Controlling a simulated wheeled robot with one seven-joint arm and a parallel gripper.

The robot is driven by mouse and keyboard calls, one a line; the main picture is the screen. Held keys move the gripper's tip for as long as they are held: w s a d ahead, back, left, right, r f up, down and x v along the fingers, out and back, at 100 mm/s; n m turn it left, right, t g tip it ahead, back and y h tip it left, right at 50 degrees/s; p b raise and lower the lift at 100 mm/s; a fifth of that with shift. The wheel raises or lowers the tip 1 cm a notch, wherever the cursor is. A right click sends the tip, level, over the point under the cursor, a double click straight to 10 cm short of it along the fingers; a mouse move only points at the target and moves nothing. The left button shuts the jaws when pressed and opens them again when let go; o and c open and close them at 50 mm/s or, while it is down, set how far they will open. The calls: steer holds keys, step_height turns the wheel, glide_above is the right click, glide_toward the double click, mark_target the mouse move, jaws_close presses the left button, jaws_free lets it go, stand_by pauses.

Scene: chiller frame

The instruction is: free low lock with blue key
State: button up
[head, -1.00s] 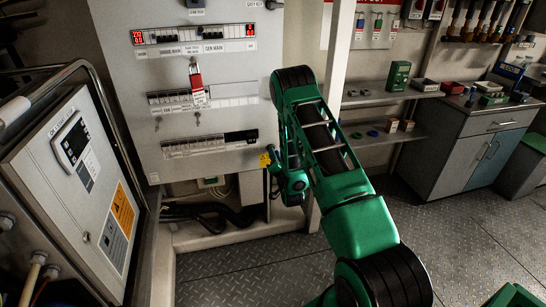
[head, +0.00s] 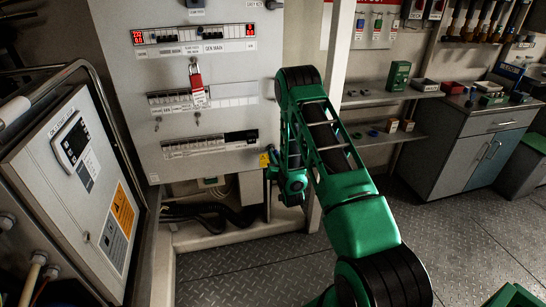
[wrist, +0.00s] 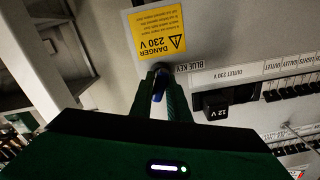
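In the wrist view my gripper (wrist: 160,82) is at the panel, beneath the yellow danger label. Its two fingers stand close together with the small blue key (wrist: 158,90) between them, and they look closed on it. The key's far end is hidden by the fingers. A "BLUE KEY" label (wrist: 190,65) is just right of the fingers. In the head view my gripper (head: 270,170) is at the panel's lower right edge, mostly hidden by my wrist. A red padlock (head: 197,82) with a white tag hangs on the panel above the middle breaker row, left of and above my gripper.
The grey breaker panel (head: 125,85) fills the left centre. A tilted control cabinet (head: 75,190) with a rail stands at the left. Small keys or tags (head: 197,119) hang below the middle row. Shelves (head: 400,95) and a grey cabinet (head: 470,160) are at the right. The floor between is clear.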

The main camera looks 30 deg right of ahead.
steer(key=shift+n, duration=2.1)
steer(key=o, duration=1)
steer(key=v, duration=0.7)
steer(key=shift+r, duration=0.1)
